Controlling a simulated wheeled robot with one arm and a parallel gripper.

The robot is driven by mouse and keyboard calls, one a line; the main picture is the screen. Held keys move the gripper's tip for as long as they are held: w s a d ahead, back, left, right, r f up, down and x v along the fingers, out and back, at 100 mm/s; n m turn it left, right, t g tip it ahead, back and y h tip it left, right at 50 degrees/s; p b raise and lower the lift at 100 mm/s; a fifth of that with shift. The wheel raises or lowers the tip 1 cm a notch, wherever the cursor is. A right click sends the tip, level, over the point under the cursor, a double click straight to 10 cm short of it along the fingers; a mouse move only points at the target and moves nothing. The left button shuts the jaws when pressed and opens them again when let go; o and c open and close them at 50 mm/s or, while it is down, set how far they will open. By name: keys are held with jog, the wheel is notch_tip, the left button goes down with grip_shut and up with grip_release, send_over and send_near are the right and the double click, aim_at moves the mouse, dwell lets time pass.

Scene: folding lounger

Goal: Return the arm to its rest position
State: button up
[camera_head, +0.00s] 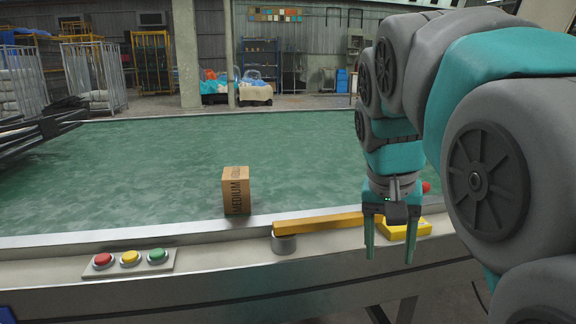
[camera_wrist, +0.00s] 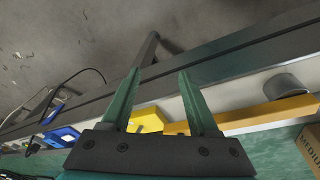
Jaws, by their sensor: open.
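My gripper (camera_head: 389,250) hangs with its fingers pointing down, just in front of the conveyor's near metal edge. Its two green fingers are apart with nothing between them, which the wrist view also shows (camera_wrist: 160,100). My arm rises to the right side of the head view and hides part of the background. Behind the fingers lies a yellow bar (camera_head: 320,224) with its left end over a grey round post (camera_head: 284,244). A yellow box (camera_head: 412,229) sits just behind and right of the fingers.
A cardboard box (camera_head: 236,192) marked MEDIUM stands on the green conveyor (camera_head: 130,165). A panel (camera_head: 130,264) with red, yellow and green buttons is on the near ledge at left. A small red part (camera_head: 427,187) shows beside my wrist.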

jog(key=s+a+f+n+g+y, duration=0.1)
jog(key=s+f+n+g, duration=0.2)
jog(key=s+f, duration=1.7)
jog(key=shift+s+a+f+n+y+p, duration=0.35)
jog(key=shift+s+n, duration=0.25)
jog(key=shift+s, duration=0.35)
